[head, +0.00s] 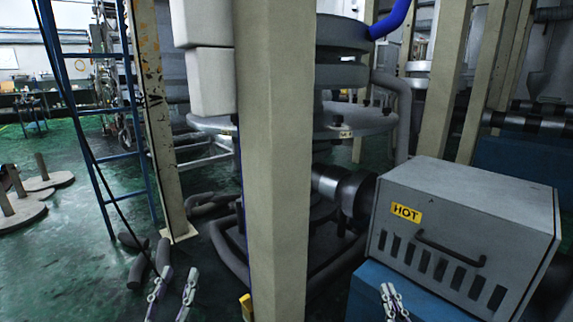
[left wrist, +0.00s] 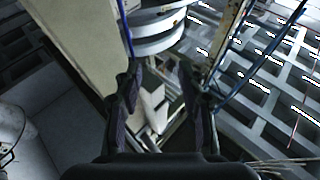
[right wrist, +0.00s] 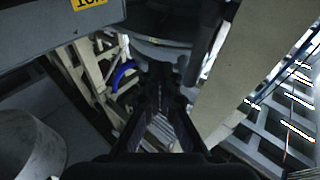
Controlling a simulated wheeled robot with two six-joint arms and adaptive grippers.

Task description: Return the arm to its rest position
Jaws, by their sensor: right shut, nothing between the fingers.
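My left gripper (head: 180,273) is at the lower left of the head view, left of the big beige pillar. Its two fingers stand apart with nothing between them. They also show apart in the left wrist view (left wrist: 157,75). My right gripper (head: 388,288) is at the bottom of the head view, in front of the grey machine box marked HOT (head: 455,235). Its fingers are close together and hold nothing. In the right wrist view the right gripper (right wrist: 160,85) appears at the centre, dark and hard to make out. Most of both arms is out of view.
The beige pillar (head: 273,160) stands between the grippers. The HOT box has a dark handle (head: 450,248) and sits on a blue base (head: 375,290). A blue ladder (head: 98,130) and several bent pipes (head: 212,205) are at left. Green floor (head: 70,270) is open at lower left.

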